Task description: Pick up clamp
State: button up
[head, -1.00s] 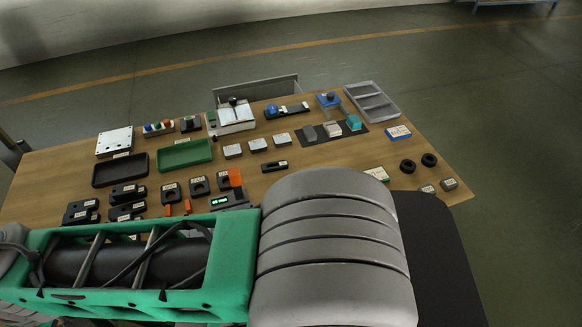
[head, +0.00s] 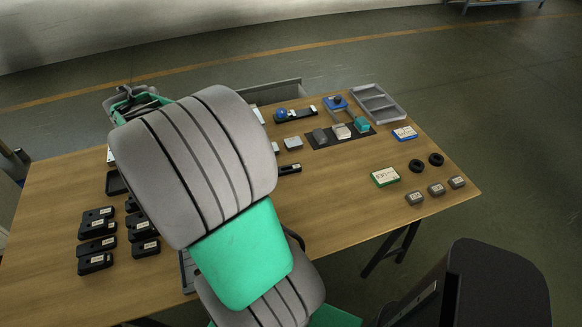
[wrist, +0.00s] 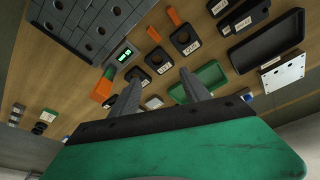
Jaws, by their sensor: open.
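I cannot tell for certain which piece is the clamp. Black labelled blocks that may include it stand at the left of the table in the head view, among them one near the front (head: 95,263) and one beside it (head: 145,248). In the wrist view, two black blocks with round holes, one nearer (wrist: 158,60) and one farther (wrist: 186,38), lie beyond the fingers, and stepped black blocks (wrist: 240,17) lie at the upper right. My gripper (wrist: 158,88) is open and empty, apart from the tabletop. In the head view my arm hides the gripper and the table's middle left.
A green tray (wrist: 212,75), a black tray (wrist: 266,46) and a small lit display (wrist: 122,53) lie near the gripper.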

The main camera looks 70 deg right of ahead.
jog(key=s+d+f+m+g, duration=0.1)
jog(key=s+d+f+m, duration=0.15)
jog(key=d, duration=0.35)
jog(key=s+d+f+m+g, duration=0.1)
jog(key=s+d+m, duration=0.1)
jog(key=d+m, duration=0.25)
jog(key=s+d+f+m+g, duration=0.1)
jog(key=s+d+f+m, duration=0.15)
jog(key=d, duration=0.35)
jog(key=m+g, duration=0.1)
jog(key=m, duration=0.3)
send_near(285, 166)
jog(key=shift+s+a+f+n+p, duration=0.25)
jog(key=shift+s+a+p, duration=0.1)
jog(key=shift+s+p, duration=0.1)
jog(key=b+x, duration=0.1)
jog(key=x, duration=0.1)
jog(key=shift+s+f, duration=0.15)
jog(key=shift+f, duration=0.1)
jog(key=b+x, duration=0.2)
jog(key=x, duration=0.3)
jog(key=shift+s+d+f, duration=0.1)
jog(key=shift+s+d, duration=0.05)
jog(key=shift+d, duration=0.05)
grip_shut()
